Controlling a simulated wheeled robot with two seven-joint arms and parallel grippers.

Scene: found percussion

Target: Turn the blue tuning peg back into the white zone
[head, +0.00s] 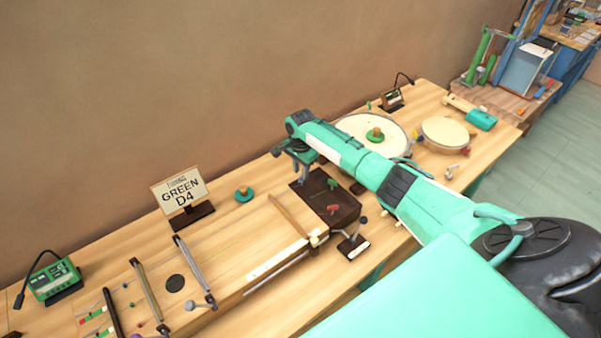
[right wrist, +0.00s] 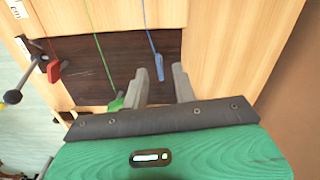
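The blue tuning peg (right wrist: 159,68) stands on the dark peg block, with a blue string running from it, in the right wrist view. My right gripper (right wrist: 159,76) is open, with one fingertip on each side of the blue peg; I cannot tell whether either touches it. In the head view my right gripper (head: 302,172) is over the block's far left corner and hides the blue peg. The green peg (right wrist: 116,103) and red peg (right wrist: 53,70) are beside it. I cannot make out a white zone at the blue peg. My left gripper is not in view.
The dark block (head: 348,212) sits at the end of a stringed wooden board. A sign reading "GREEN D4" (head: 180,190) and a green tuner box (head: 55,280) stand to the left. Drums (head: 445,132) lie beyond my right arm. A small black-knobbed stand (head: 353,246) is near the front edge.

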